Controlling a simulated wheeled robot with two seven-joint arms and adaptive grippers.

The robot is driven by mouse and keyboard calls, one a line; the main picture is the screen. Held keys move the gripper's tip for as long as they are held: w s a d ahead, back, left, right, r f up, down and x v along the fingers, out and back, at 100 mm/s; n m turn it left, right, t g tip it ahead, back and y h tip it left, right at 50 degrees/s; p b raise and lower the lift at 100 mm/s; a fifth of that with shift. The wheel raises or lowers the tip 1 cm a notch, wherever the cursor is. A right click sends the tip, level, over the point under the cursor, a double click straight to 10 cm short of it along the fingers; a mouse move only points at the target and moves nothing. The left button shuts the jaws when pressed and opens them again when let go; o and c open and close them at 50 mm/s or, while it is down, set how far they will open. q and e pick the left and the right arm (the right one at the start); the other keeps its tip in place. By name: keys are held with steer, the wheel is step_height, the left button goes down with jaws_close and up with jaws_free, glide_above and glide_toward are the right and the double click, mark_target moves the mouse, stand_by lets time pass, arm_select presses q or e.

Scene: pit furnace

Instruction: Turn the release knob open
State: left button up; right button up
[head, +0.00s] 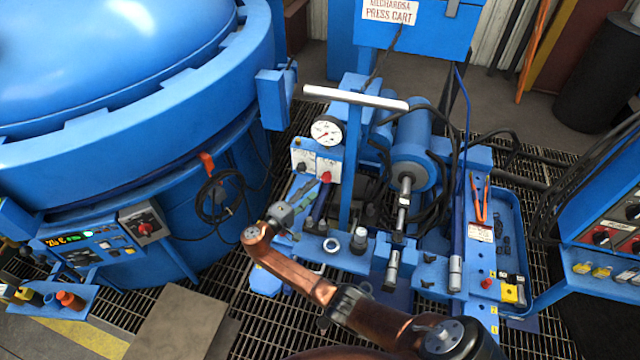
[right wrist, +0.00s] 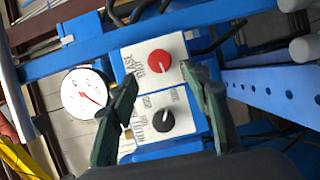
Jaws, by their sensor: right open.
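The release knob (right wrist: 159,61) is a red round knob on a white plate whose lettering partly reads "EASE". It shows in the right wrist view, upper middle, and in the head view (head: 326,177) below the gauge. My right gripper (right wrist: 160,78) is open and empty, one dark finger on each side of the view's middle. The red knob appears ahead, between and just beyond the fingertips; I see no clear contact. In the head view the gripper (head: 309,192) is just left of and below the red knob. My left gripper is not in view.
A black knob (right wrist: 163,121) sits on a second white plate beside the red one. A white round gauge (head: 326,131) stands above the plates. A blue upright post (head: 350,165) with a pale bar (head: 355,97) rises to the right. A large blue furnace (head: 130,130) fills the left.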

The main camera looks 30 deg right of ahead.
steer(key=v, duration=0.5)
stand_by(0.4)
